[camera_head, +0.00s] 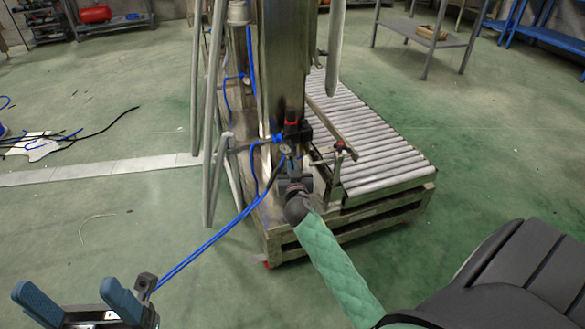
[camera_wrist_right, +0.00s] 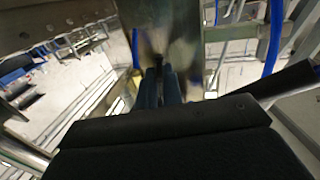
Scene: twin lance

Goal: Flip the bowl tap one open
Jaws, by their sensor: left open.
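A steel upright machine (camera_head: 285,65) stands on a low frame in the head view. A small valve with black and red parts (camera_head: 297,131) sits low on its column. A red-tipped fitting (camera_head: 341,147) sits to its right. I cannot tell which of these is bowl tap one, or how its handle lies. My left gripper (camera_head: 66,288) is open and empty at the bottom left, well apart from the machine. My right gripper (camera_wrist_right: 160,72) shows in the right wrist view with its blue fingers close together, in front of a steel surface (camera_wrist_right: 185,45). A dark spot shows at their tips.
A roller conveyor (camera_head: 375,135) lies right of the column. Blue hoses (camera_head: 205,237) run towards the lower left.

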